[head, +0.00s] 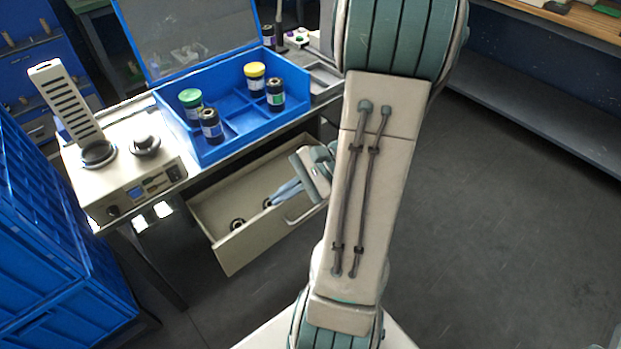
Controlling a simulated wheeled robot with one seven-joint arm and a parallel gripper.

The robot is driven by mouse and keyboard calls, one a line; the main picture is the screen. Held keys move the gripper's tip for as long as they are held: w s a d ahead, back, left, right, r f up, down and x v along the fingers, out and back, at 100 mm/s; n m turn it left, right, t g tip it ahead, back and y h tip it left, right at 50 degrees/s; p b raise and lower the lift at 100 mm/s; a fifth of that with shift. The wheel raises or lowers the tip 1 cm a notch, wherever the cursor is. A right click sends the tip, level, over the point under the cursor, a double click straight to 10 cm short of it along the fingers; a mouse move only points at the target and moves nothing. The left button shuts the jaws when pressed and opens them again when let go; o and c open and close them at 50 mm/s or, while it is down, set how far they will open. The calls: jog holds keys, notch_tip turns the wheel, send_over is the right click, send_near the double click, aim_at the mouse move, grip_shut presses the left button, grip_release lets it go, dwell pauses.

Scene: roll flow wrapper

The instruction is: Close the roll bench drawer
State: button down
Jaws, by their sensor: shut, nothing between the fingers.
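The roll bench drawer (240,249) is a beige drawer pulled out below the bench top. Its front panel faces me, with a pale handle (303,210) near its right end. My gripper (274,198) is shut and empty, with its fingers pointing left. In the picture it overlaps the drawer's open inside, behind the front panel. I cannot tell whether it touches the drawer. My arm hides what lies to the right of the drawer.
On the bench are a blue open case (209,153) with several capped jars and a beige device (120,185) with a slotted upright plate. Blue crates (60,250) stand at the left. The floor at right is clear.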

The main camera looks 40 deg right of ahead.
jog(key=s+d+f+m+t+h+b, duration=0.2)
jog(key=d+f+m+t+h+b, duration=0.4)
jog(key=d+f+m, duration=0.4)
jog(key=s+d+f+m+t+h+b, duration=0.35)
jog(key=d+f+m+t, duration=0.45)
jog(key=d+f, duration=0.35)
jog(key=w+a+b, duration=0.1)
jog(key=w, duration=1.3)
jog(key=shift+w+r+b, duration=0.15)
jog(key=shift+w+b, duration=0.2)
jog(key=shift+w, duration=0.05)
